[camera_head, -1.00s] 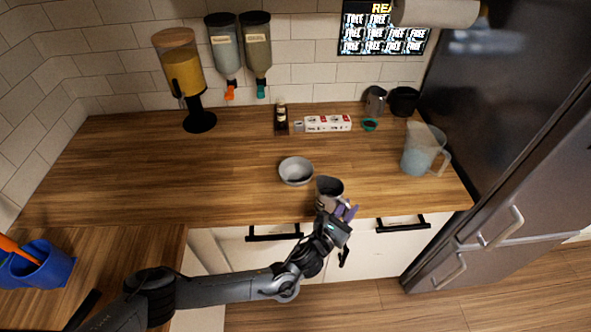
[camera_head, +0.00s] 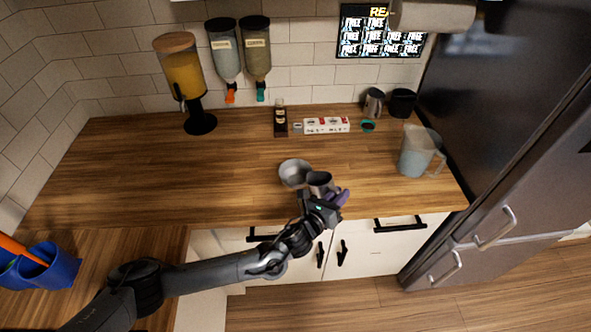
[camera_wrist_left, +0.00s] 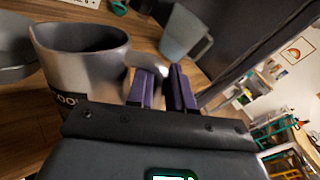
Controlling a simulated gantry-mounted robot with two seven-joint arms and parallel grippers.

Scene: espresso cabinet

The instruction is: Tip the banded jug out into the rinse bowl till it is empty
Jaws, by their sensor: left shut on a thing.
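The banded jug (camera_head: 319,181) is a small steel jug with a dark lettered band, which shows in the left wrist view (camera_wrist_left: 92,75). My left gripper (camera_head: 340,197) is shut on its handle, with the purple fingers (camera_wrist_left: 165,88) closed around it. The jug is close to upright, mouth up, just right of the grey rinse bowl (camera_head: 287,174). The bowl also shows at the left edge of the wrist view (camera_wrist_left: 12,50). The jug overlaps the bowl's near right rim in the head view; I cannot tell whether they touch. The jug's contents are hidden. My right gripper is out of view.
A clear measuring jug (camera_head: 416,153) stands to the right on the wooden counter (camera_head: 150,170). A second steel jug (camera_head: 374,103), a black container (camera_head: 402,103), a red-and-white box (camera_head: 326,125) and a dark bottle (camera_head: 280,118) stand behind. The counter left of the bowl is clear.

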